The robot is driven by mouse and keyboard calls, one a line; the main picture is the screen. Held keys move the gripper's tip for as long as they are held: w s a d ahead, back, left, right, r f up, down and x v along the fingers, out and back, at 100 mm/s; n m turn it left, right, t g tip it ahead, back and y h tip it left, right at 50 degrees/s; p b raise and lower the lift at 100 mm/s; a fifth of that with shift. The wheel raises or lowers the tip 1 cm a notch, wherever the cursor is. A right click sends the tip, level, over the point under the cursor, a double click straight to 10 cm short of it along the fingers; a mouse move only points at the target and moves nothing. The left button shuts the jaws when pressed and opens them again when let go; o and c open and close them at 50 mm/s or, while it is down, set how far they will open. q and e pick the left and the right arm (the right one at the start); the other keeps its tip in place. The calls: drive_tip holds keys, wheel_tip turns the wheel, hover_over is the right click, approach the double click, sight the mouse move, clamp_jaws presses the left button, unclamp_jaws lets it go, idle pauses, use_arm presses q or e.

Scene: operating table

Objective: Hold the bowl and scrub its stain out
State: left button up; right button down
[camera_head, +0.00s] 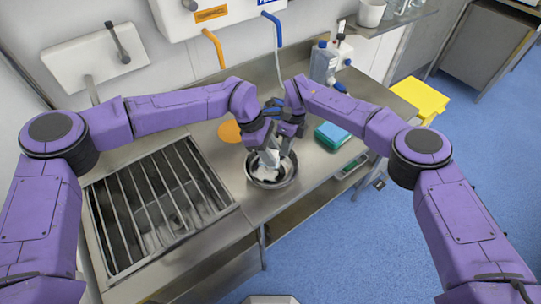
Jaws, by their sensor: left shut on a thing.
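A round metal bowl (283,184) stands on the steel counter just right of the slatted sink. Its inside shows whitish and dark patches; I cannot tell which of them is the stain. My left gripper (254,158) comes in from the left and is shut on the bowl at its far left rim. My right gripper (277,153) points down over the bowl, close beside the left one. Its fingers are small and overlap the pale patch, so I cannot tell whether it holds anything. The two wrists hide the far rim.
A sink with metal slats (160,205) lies to the left. An orange disc (230,131) lies behind the bowl. A blue and green sponge-like block (332,135) lies right of it, with a grey-blue bottle (321,60) behind. The counter's front edge is close to the bowl.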

idle(0.4)
use_arm(q)
drive_tip(key=shift+w+v, duration=0.2)
drive_tip(key=shift+v, duration=0.9)
drive_tip(key=shift+n+t, duration=0.4)
drive_tip(key=shift+n, duration=0.5)
drive_tip(key=n+t, duration=0.1)
drive_tip(key=n, duration=0.1)
drive_tip(key=shift+d+n, duration=0.1)
drive_tip(key=shift+n, duration=0.3)
drive_tip(key=n, duration=0.2)
drive_tip(key=t, duration=0.1)
drive_tip(key=shift+s+d+f+n, duration=0.15)
drive_tip(key=shift+d+f+n, duration=0.1)
drive_tip(key=shift+d+n, duration=0.15)
drive_tip(key=shift+d+n+t, duration=0.15)
drive_tip(key=shift+n+t, duration=0.25)
drive_tip(key=shift+n, duration=0.4)
drive_tip(key=shift+f, duration=3.6)
drive_tip(key=shift+f, duration=0.55)
